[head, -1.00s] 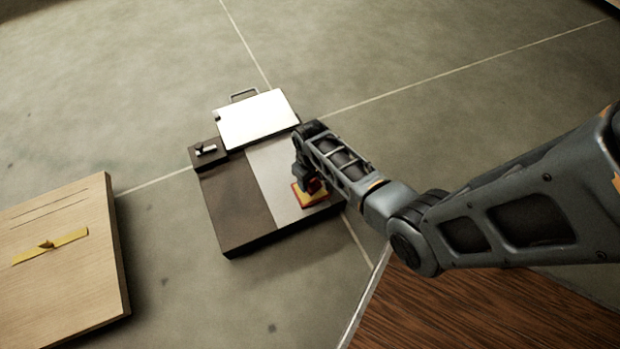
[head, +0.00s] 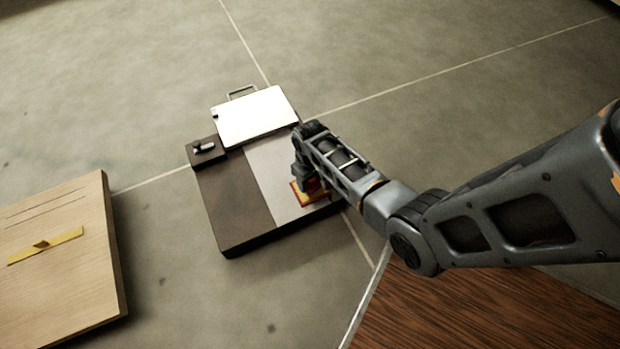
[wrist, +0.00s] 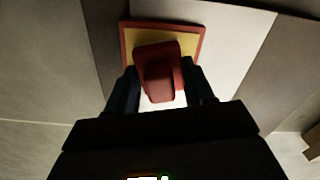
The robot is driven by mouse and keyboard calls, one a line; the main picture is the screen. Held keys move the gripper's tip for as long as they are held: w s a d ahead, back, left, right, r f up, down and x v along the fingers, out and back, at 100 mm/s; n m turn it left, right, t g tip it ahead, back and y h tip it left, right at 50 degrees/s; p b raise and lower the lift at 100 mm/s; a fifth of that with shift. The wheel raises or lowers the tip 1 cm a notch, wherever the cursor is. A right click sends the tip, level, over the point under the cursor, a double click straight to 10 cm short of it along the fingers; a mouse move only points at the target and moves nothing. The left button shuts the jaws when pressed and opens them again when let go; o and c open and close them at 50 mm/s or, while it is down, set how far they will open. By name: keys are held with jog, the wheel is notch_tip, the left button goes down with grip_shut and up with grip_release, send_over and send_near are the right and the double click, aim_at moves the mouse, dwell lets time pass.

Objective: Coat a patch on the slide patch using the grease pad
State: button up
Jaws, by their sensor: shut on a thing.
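The grease pad (head: 303,194) is a flat square with a red rim, a yellow top and a red grip block. In the wrist view my gripper (wrist: 158,90) is shut on the red grip of the grease pad (wrist: 130,42). In the head view my gripper (head: 305,180) is over the right part of the board, and my arm partly hides the pad. The slide patch appears to be the pale grey panel (head: 268,165) on the dark board; the pad is at its lower right. I cannot tell whether the pad's underside touches the panel.
The dark board (head: 232,205) carries a white plate (head: 257,116) with a wire handle at its top and a small dark block with a lever (head: 206,150). A wooden board (head: 70,270) with a yellow strip lies left. Brown wood (head: 440,310) is below my arm. Grey floor surrounds them.

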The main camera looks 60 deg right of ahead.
jog(key=shift+f, duration=0.55)
dwell(1.5)
notch_tip(320, 180, up, 7)
jog(key=p, duration=0.7)
jog(key=shift+r, duration=0.1)
jog(key=shift+w, duration=0.1)
dwell(0.8)
